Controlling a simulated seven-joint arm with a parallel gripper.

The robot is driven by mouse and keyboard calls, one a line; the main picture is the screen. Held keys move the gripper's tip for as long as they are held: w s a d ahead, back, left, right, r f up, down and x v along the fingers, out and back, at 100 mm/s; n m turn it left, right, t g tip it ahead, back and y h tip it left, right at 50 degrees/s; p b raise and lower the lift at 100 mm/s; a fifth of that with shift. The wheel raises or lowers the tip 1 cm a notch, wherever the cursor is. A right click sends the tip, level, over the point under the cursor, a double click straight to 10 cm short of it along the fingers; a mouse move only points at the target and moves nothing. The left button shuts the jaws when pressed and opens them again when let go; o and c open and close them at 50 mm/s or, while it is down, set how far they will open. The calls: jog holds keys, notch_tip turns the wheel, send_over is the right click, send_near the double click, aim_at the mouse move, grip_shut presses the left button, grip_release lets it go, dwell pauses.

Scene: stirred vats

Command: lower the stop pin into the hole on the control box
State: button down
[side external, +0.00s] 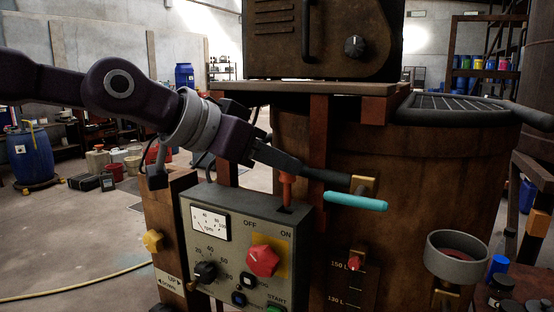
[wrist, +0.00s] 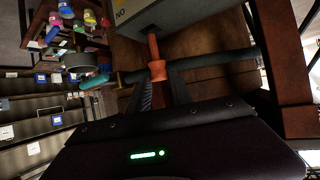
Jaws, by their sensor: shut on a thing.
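The stop pin (side external: 286,188) is orange-red and stands about upright. My gripper (side external: 288,168) is shut on its upper part, above the control box (side external: 205,257). In the wrist view the pin (wrist: 154,48) runs from between my fingertips (wrist: 158,88) to a dark opening on the control box (wrist: 177,9). The pin's lower end meets this dark hole (side external: 284,211) near the ON label. I cannot tell how far it is in, if at all.
A wooden vat (side external: 420,175) stands close behind and right of the box. A teal-handled lever (side external: 357,202) sticks out just right of the pin. A red knob (side external: 263,261) is on the box front. A dark motor housing (side external: 320,40) sits above.

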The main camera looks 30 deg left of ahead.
aim_at(286, 186)
jog(key=shift+f, duration=2.5)
dwell(0.4)
jog(key=c, duration=1.1)
grip_release()
jog(key=shift+d+r, duration=0.15)
jog(key=shift+r, duration=0.5)
notch_tip(286, 186, up, 9)
jog(key=shift+f, duration=0.1)
